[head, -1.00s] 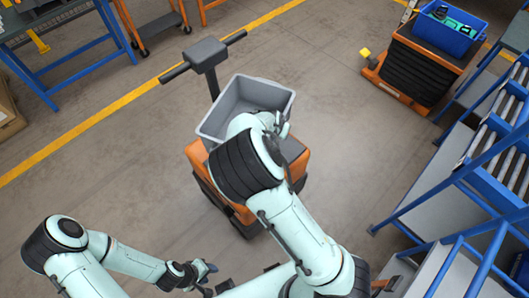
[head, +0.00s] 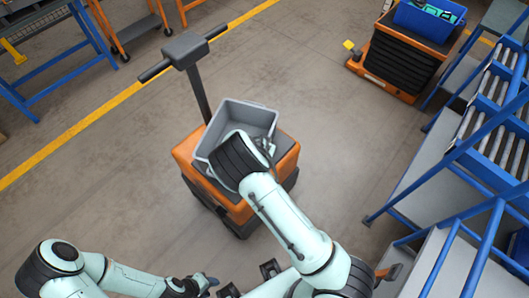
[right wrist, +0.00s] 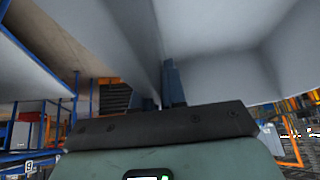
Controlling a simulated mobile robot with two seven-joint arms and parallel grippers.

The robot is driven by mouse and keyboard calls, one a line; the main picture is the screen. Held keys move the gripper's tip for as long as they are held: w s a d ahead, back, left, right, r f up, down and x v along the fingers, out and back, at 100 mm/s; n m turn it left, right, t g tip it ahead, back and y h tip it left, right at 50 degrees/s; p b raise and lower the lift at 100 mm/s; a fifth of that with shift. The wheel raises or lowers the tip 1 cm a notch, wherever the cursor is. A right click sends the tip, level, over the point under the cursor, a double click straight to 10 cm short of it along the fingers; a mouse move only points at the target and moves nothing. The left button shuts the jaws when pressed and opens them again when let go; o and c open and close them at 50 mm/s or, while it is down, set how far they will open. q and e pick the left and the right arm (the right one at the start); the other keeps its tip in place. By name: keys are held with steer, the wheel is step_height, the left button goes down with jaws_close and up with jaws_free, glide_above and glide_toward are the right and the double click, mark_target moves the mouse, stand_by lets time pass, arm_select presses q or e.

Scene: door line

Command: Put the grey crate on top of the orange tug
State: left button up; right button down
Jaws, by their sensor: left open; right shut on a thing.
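The grey crate (head: 244,114) is over the deck of the orange tug (head: 184,152) in the head view. I cannot tell whether its bottom touches the deck. My right gripper (head: 264,147) is shut on the crate's near right wall, partly hidden by my wrist. In the right wrist view the crate (right wrist: 220,60) fills the top, with the fingers (right wrist: 170,85) against its wall. The tug has a dark handlebar on a post. My left gripper (head: 207,283) is open and empty at the bottom of the head view, away from the crate.
A blue roller rack (head: 480,150) stands at the right. Another orange-based cart (head: 400,62) carries a blue bin (head: 428,20) at the upper right. A blue table frame (head: 50,70) is at the upper left. The floor around the tug is mostly clear.

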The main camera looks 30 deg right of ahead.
step_height(320, 180, down, 3)
steer(key=shift+r, duration=0.1)
steer(key=c, duration=1.2)
jaws_free()
steer(key=shift+s, duration=0.1)
